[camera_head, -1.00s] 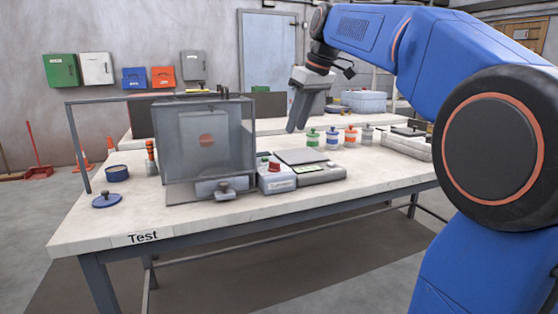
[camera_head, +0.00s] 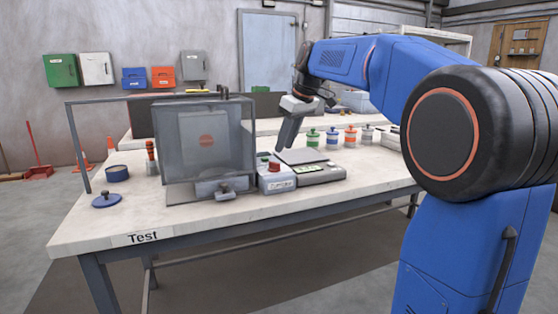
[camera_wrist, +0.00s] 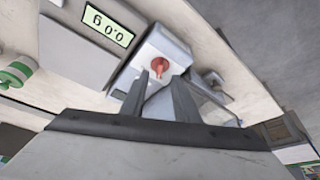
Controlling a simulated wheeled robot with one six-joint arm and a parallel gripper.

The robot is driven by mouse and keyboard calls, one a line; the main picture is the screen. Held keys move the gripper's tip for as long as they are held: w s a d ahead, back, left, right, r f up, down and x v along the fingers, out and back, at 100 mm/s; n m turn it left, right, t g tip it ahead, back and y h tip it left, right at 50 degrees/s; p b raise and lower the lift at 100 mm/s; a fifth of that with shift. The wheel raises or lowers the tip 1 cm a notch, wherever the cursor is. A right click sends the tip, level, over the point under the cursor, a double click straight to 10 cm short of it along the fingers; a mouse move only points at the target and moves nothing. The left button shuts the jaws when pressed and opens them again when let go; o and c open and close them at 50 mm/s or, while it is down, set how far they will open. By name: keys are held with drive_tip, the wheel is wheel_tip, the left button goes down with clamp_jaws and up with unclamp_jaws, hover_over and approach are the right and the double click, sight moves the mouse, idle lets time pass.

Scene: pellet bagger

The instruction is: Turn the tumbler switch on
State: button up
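The switch is a red knob (camera_head: 273,165) on a small grey box (camera_head: 276,181) with a white label on its front, standing on the test table. In the wrist view the red knob (camera_wrist: 158,67) sits on a pale round plate on top of the box (camera_wrist: 150,55). My gripper (camera_head: 280,150) is above and slightly behind the knob, pointing down, and looks apart from it. In the wrist view my gripper (camera_wrist: 158,76) is open, with a narrow gap between its fingertips just below the knob in the picture. Nothing is between the fingers.
A clear-walled tumbler cabinet (camera_head: 180,140) stands left of the box. A scale (camera_head: 318,172) is close on the right; its display (camera_wrist: 107,25) shows in the wrist view. Several coloured-lid jars (camera_head: 332,140) stand behind.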

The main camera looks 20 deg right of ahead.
sight(277, 163)
drive_tip(key=x, duration=0.7)
clamp_jaws()
